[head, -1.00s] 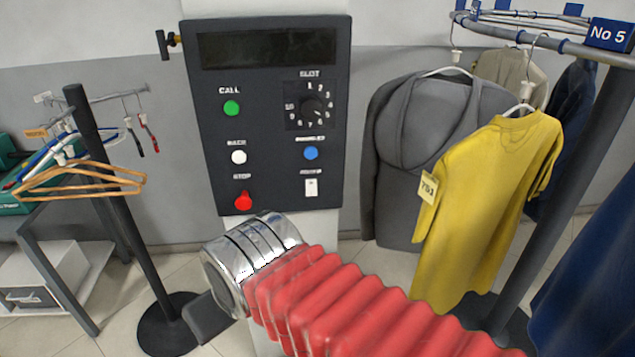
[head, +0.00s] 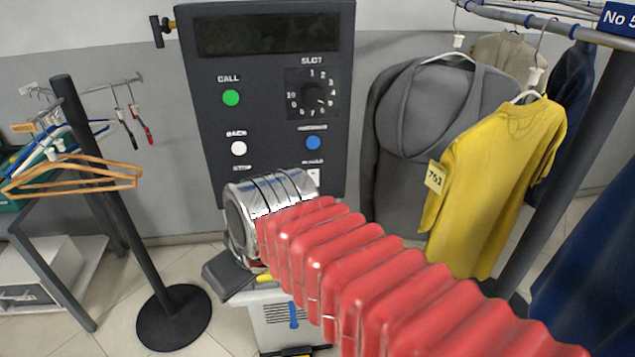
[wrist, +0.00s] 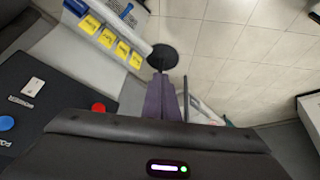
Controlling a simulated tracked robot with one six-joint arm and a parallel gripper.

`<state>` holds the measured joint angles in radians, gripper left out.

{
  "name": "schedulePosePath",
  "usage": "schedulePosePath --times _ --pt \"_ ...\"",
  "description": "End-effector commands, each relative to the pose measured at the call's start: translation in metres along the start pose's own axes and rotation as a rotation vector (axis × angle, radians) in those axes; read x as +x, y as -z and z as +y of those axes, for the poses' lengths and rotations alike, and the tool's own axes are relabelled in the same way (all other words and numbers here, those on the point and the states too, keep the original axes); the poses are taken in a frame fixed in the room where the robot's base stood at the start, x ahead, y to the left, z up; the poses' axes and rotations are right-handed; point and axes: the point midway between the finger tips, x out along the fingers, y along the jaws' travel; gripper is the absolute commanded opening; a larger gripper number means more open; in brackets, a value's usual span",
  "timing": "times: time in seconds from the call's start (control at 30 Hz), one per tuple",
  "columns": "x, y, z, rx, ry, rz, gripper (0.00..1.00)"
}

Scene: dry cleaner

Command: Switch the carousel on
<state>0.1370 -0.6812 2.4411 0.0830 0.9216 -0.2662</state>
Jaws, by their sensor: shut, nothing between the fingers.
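My gripper (wrist: 161,80) is shut and empty, apart from the switch.
A carousel rail (head: 530,18) at the right holds a grey coat (head: 430,120) and a yellow shirt (head: 490,180). At the left, a black stand (head: 110,200) stands near wooden hangers (head: 75,178). Yellow notes (wrist: 106,38) lie beside the panel in the wrist view.

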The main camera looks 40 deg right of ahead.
Motion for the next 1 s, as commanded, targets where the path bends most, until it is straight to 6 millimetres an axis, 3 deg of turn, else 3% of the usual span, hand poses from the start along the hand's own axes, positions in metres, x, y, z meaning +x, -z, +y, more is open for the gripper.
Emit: schedulePosePath --times 0.57,1.0 --pt "0.000 0.050 0.111 -0.354 0.051 -0.009 0.00" --pt "-0.009 0.057 0.233 -0.625 0.029 0.091 0.00"
